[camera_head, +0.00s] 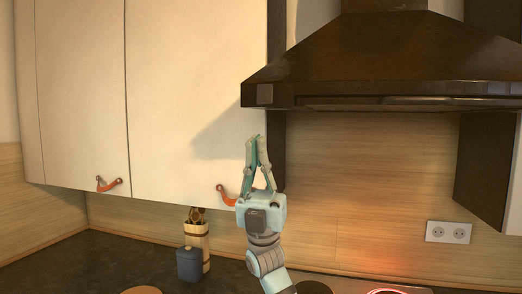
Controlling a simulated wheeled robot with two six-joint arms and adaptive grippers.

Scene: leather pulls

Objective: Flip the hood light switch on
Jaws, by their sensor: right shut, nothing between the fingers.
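The dark brown range hood (385,55) hangs at the upper right. A small square switch (264,94) sits at the left end of its front lower edge. My right gripper (256,138) points upward with its fingers together and nothing between them. In the picture its tips are just below the switch, apart from it. How far the tips are from the hood in depth is hard to tell. My left gripper is not in view.
White wall cabinets (80,80) with orange leather pulls (109,184) fill the left. A second leather pull (226,196) is beside my gripper. A utensil holder (196,240) and a dark blue container (189,265) stand on the counter. A burner (400,291) glows red at the lower right.

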